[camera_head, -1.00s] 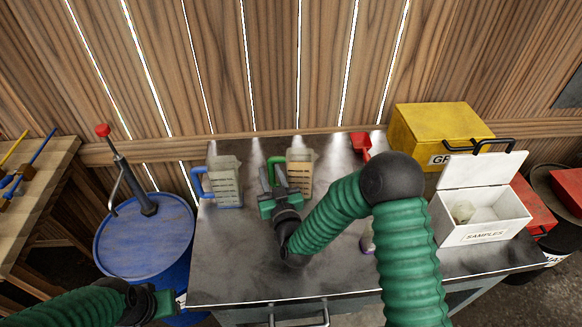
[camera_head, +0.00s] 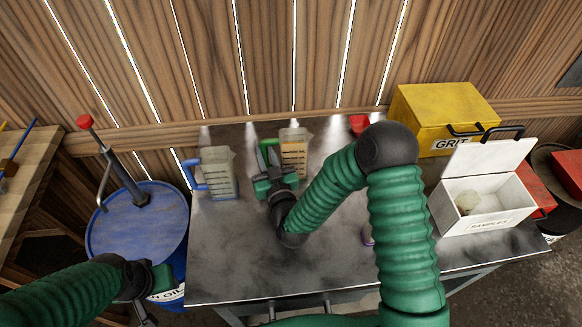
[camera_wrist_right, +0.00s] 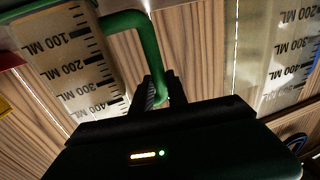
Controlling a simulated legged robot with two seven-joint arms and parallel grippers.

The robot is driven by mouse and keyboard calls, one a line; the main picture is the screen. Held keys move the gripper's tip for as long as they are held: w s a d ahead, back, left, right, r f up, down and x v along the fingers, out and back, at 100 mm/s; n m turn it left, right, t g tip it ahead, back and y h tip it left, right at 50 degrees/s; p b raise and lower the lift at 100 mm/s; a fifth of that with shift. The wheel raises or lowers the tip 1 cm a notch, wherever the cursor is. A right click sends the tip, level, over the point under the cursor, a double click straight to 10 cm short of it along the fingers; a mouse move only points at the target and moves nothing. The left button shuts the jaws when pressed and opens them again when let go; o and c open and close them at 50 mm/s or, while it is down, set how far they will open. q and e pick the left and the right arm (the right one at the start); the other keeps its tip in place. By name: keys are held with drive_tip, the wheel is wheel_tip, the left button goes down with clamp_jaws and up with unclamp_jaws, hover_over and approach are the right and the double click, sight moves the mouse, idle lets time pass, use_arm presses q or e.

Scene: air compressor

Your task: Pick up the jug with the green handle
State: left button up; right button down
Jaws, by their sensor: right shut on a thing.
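The jug with the green handle (camera_head: 294,148) is clear with measuring marks and tan contents, at the back of the metal table. My right gripper (camera_head: 267,157) is shut on its green handle, on the jug's left side. In the right wrist view the jug (camera_wrist_right: 68,58) appears upside down at the left, its green handle (camera_wrist_right: 147,38) between my fingers (camera_wrist_right: 157,90). The jug looks slightly raised, but its base is partly hidden by my gripper. My left gripper (camera_head: 160,283) is low at the left, away from the jugs; its fingers are unclear.
A similar jug with a blue handle (camera_head: 219,172) stands close by on the left. A yellow box (camera_head: 440,112) and an open white samples box (camera_head: 480,212) are on the right. A blue barrel (camera_head: 140,225) stands left of the table (camera_head: 225,270). The table's front is clear.

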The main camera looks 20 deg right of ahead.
drive_tip(key=shift+s+d+f, duration=0.15)
drive_tip(key=shift+d+f, duration=0.1)
drive_tip(key=shift+f, duration=0.05)
drive_tip(key=shift+a, duration=0.25)
drive_tip(key=shift+d+f, duration=0.1)
idle(0.7)
